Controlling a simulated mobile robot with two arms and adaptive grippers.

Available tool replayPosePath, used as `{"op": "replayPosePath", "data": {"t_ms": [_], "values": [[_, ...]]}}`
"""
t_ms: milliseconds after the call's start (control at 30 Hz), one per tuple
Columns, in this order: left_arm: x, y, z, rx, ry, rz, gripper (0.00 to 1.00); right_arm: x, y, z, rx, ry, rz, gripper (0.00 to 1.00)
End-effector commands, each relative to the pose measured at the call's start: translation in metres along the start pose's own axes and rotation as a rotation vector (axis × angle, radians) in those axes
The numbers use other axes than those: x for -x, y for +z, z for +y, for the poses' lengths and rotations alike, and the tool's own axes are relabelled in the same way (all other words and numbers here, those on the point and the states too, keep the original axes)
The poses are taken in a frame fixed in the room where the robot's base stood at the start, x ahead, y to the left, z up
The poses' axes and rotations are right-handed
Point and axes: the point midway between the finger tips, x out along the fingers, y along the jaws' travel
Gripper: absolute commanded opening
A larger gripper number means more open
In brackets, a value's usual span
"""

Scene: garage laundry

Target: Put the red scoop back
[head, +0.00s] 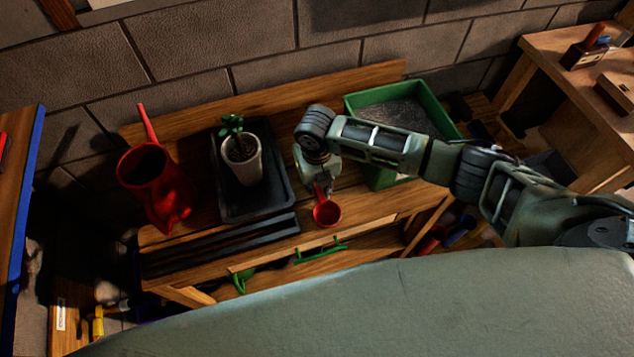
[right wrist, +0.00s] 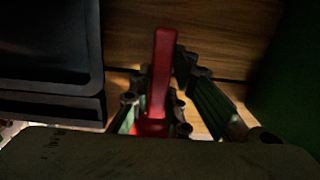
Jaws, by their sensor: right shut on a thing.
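The red scoop (head: 327,212) has a round cup and a short handle. It is at the front edge of the wooden bench, just right of the black tray. My right gripper (head: 321,186) reaches down from above and is shut on the scoop's handle. In the right wrist view the red handle (right wrist: 162,75) stands between the fingers of my right gripper (right wrist: 155,112); the cup is mostly hidden there. I cannot tell whether the scoop touches the bench. My left gripper is not in view.
The black tray (head: 281,203) holds a white potted plant (head: 242,160). A red watering can (head: 157,185) stands left of it. A green bin (head: 450,124) with dark contents is right of my gripper. Green-handled tools (head: 320,252) are below the bench front. A wooden table (head: 560,50) stands far right.

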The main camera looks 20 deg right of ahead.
Motion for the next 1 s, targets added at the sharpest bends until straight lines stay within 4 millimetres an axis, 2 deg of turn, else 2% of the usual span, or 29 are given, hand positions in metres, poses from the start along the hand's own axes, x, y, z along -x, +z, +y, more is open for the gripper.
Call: {"op": "replayPosePath", "data": {"t_ms": [67, 100, 300, 567, 700, 867, 1000], "values": [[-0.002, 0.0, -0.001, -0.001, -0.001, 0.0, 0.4, -0.002, 0.0, 0.0, 0.0, 0.0, 0.0, 0.0], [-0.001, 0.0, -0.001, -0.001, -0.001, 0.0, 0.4, -0.002, 0.0, 0.0, 0.0, 0.0, 0.0, 0.18], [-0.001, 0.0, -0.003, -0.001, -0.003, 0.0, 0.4, -0.002, 0.0, 0.0, -0.001, 0.0, 0.0, 0.35], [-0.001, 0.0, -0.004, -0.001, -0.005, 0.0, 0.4, -0.001, 0.0, 0.0, -0.001, 0.0, 0.0, 0.35], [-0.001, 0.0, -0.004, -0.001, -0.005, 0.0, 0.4, 0.005, 0.001, 0.0, -0.001, 0.0, -0.001, 0.35], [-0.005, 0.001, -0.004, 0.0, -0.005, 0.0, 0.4, 0.031, 0.001, 0.0, 0.002, 0.001, -0.005, 0.35], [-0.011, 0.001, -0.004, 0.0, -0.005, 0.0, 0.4, 0.062, 0.002, 0.0, 0.001, 0.001, -0.006, 0.35]]}}
